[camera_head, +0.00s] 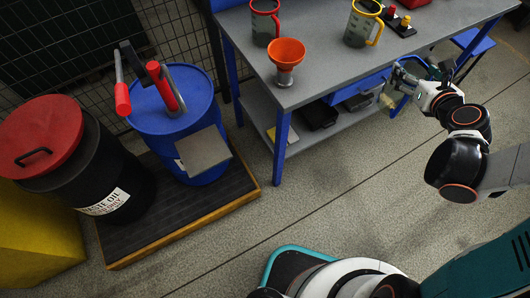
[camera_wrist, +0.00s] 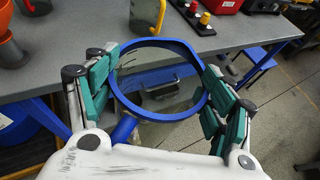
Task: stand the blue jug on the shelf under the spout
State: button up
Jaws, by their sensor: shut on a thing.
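The blue jug (camera_wrist: 185,47), clear-walled with a blue rim, is between the green pads of my gripper (camera_wrist: 160,75) in the wrist view, its open mouth facing the camera. My gripper (camera_head: 398,85) is shut on it beside the workbench's right part in the head view; there the jug is mostly hidden. The shelf (camera_head: 205,152) is a small bare grey plate on the front of the blue drum (camera_head: 200,88). A pump with grey pipework and red grips (camera_head: 165,85) stands on the drum. The exact spout tip is hard to make out above the shelf.
The workbench (camera_head: 330,50) holds a red jug (camera_head: 264,25), an orange funnel (camera_head: 286,52) and a yellow jug (camera_head: 360,25). A black waste-oil drum (camera_head: 85,160) with a red lid stands left of the blue drum on a low platform (camera_head: 170,235). The floor between is clear.

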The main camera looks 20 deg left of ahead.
aim_at(205, 155)
jog(key=k+j+u, duration=0.2)
jog(key=k, duration=0.35)
jog(key=k+j+u, duration=0.2)
jog(key=k, duration=0.3)
jog(key=k+j+u, duration=0.2)
jog(key=k+j, duration=0.2)
jog(key=j+u, duration=0.1)
jog(key=u, duration=0.75)
jog(key=k+u, duration=0.1)
